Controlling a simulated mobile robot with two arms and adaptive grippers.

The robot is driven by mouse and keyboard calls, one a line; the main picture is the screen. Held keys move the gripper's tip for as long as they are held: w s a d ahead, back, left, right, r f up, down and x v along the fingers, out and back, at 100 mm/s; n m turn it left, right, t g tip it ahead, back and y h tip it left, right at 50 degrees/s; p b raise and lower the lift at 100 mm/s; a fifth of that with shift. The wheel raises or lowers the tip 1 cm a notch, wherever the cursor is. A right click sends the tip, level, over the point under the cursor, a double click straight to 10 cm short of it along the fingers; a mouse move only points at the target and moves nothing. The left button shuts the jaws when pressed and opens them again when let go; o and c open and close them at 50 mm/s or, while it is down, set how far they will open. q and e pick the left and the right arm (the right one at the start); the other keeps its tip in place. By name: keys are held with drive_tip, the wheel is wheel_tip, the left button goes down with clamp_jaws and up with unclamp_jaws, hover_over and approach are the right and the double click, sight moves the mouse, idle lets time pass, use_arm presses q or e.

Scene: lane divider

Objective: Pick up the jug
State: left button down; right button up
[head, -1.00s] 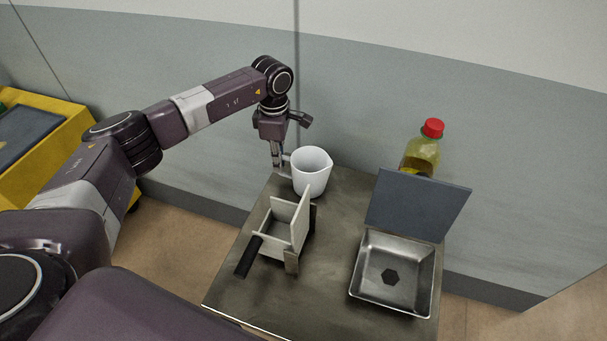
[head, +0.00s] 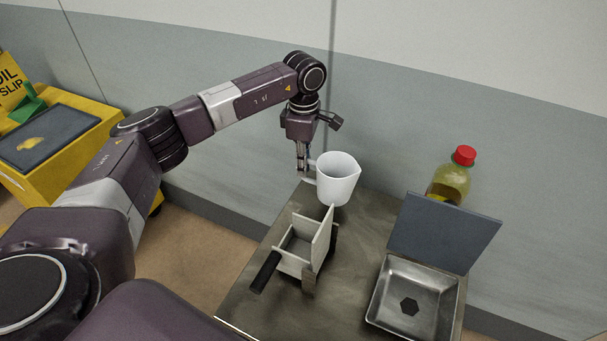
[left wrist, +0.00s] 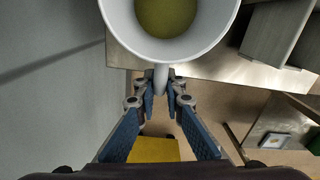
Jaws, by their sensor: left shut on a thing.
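The white jug (head: 337,181) is upright at the back left of the metal table, its spout towards the right. In the left wrist view the jug (left wrist: 120,22) shows from above with yellow-green liquid (left wrist: 166,14) in it. My left gripper (head: 304,172) is at the jug's left side, pointing down. In the left wrist view its fingers (left wrist: 160,92) are closed around the jug's handle (left wrist: 160,76). Whether the jug's base is clear of the table is hard to tell. My right gripper is not in view.
A light divider box (head: 301,243) with a dark handle stands just in front of the jug. A metal tray (head: 412,300) with a raised grey lid (head: 444,232) is at the right. A red-capped bottle (head: 451,181) stands behind the lid. A yellow cart (head: 62,160) is at far left.

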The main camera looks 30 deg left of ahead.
use_arm(q)
wheel_tip(320, 180, up, 11)
drive_tip(key=shift+r+b, duration=0.2)
drive_tip(key=shift+b, duration=0.75)
drive_tip(key=shift+r, duration=1.9)
drive_tip(key=shift+s, duration=0.1)
